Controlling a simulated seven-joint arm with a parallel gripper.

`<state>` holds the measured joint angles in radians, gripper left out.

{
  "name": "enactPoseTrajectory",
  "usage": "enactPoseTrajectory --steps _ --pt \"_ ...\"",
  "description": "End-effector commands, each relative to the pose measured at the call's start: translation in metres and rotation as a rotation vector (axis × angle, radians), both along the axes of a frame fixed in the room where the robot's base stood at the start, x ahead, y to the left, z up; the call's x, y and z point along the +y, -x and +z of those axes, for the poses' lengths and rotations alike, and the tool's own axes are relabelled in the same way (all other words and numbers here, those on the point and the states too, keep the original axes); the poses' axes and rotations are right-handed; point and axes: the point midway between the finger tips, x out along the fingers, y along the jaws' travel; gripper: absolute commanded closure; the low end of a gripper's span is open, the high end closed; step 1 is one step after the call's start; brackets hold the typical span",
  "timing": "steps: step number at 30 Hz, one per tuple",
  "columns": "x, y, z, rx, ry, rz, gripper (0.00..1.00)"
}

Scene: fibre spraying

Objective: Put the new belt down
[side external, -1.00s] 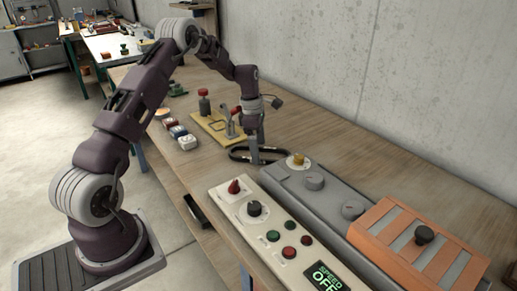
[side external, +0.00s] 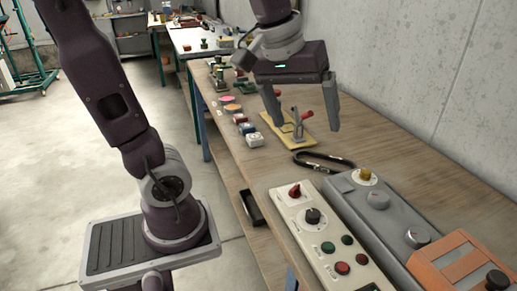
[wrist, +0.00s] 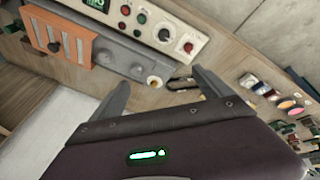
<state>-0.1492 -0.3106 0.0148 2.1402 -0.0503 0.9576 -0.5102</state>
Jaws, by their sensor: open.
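The belt is a black closed loop (side external: 323,162) lying flat on the wooden bench, beside the end of the grey machine. In the wrist view part of the belt (wrist: 183,84) shows between my fingers, farther off. My gripper (side external: 305,122) is open and empty, raised above the bench with a clear gap to the belt. Its two fingers spread wide in the wrist view (wrist: 162,90).
A yellow plate (side external: 283,131) with a red-handled clamp stands behind the belt. The grey machine (side external: 392,218) with an orange slatted cover and the cream control panel (side external: 322,228) are in front. Small coloured blocks (side external: 247,130) line the bench's left edge.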

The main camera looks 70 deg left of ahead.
Motion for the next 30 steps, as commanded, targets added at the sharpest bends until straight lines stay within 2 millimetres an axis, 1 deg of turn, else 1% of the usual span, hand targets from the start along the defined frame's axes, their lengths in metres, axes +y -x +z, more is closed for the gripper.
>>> enactPoseTrajectory --steps 1,3,6,7,10,30 --pt "-0.013 0.032 -0.003 -0.038 -0.063 -0.162 0.11" --pt "-0.024 0.067 -0.013 -0.077 -0.151 -0.368 0.11" --pt "-0.03 0.096 -0.027 -0.113 -0.237 -0.557 0.11" --pt "-0.031 0.101 -0.03 -0.119 -0.253 -0.589 0.11" --pt "-0.032 0.108 -0.035 -0.126 -0.277 -0.641 0.11" --pt "-0.032 0.107 -0.034 -0.125 -0.277 -0.639 0.11"
